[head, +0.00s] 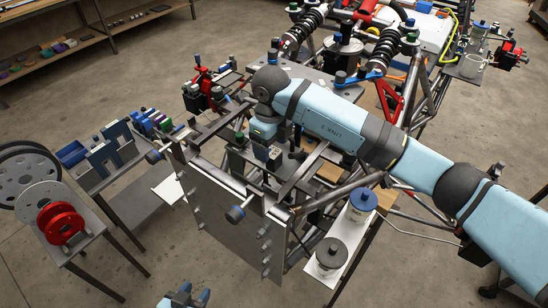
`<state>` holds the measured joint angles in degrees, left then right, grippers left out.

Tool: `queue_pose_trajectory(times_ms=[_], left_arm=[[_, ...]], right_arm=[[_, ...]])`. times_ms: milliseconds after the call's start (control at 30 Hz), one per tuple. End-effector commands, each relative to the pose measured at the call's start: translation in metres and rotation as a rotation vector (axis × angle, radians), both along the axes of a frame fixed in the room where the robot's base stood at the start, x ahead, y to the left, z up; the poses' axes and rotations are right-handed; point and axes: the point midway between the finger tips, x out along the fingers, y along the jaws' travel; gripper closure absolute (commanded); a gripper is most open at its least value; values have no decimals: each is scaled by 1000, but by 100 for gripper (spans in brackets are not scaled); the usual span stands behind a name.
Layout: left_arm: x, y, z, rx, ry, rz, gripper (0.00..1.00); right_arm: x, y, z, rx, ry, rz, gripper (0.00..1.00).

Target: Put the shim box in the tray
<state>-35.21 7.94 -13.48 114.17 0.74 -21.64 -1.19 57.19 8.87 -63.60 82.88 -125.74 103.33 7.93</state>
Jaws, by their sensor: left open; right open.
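My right arm reaches in from the right over the chassis. Its gripper (264,146) points down at the front of the frame and is open; its fingers are small and partly hidden. A small dark box (269,156) with a paler face is close by it; I cannot tell whether this is the shim box or whether they touch. My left gripper (183,298) shows only in part at the bottom edge, open and apart from everything. No tray is clearly identifiable; an open blue container (72,153) stands on the left side table.
The tube chassis (300,208) fills the middle, with a grey front plate (232,222). Blue-lidded (362,200) and dark-lidded (330,255) canisters stand at its right. A stand with a red reel (60,224) is at left. Floor is clear at bottom left.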

Motion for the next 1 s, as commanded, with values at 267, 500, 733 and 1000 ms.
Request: queue_pose_trajectory(times_ms=[267, 500, 733, 1000], left_arm=[[0, 0, 9, 0, 1, 0, 57], [0, 1, 9, 1, 1, -1, 57], [0, 1, 10, 1, -1, 0, 57], [1, 1, 10, 1, -3, 0, 57]], right_arm=[[-1, -3, -33, 0, 1, -2, 30], [-1, -3, -35, 0, 0, -1, 30], [-1, -3, -35, 0, 0, -1, 83], [-1, -3, -34, 0, 0, -1, 88]])
